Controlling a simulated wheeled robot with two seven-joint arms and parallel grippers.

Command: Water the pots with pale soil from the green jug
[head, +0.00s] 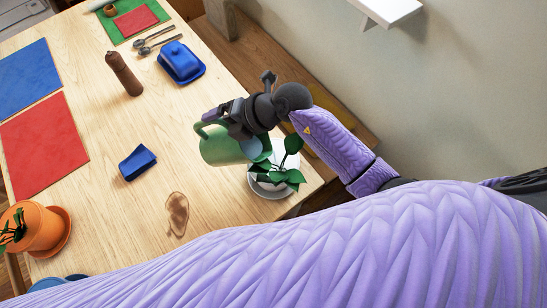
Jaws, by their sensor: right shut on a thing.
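My right gripper (226,117) is shut on the green jug (221,149) and holds it beside and partly over a leafy plant (288,177). The jug looks tilted towards the plant. The plant grows in a white pot (262,188) near the table's right edge; leaves and jug hide most of its soil, so I cannot tell its colour. I cannot see any water flowing. A terracotta pot (42,232) with a plant stands on a saucer at the lower left; its soil is not clear. My left gripper is not in view.
A blue thing (48,283) is partly hidden at lower left.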

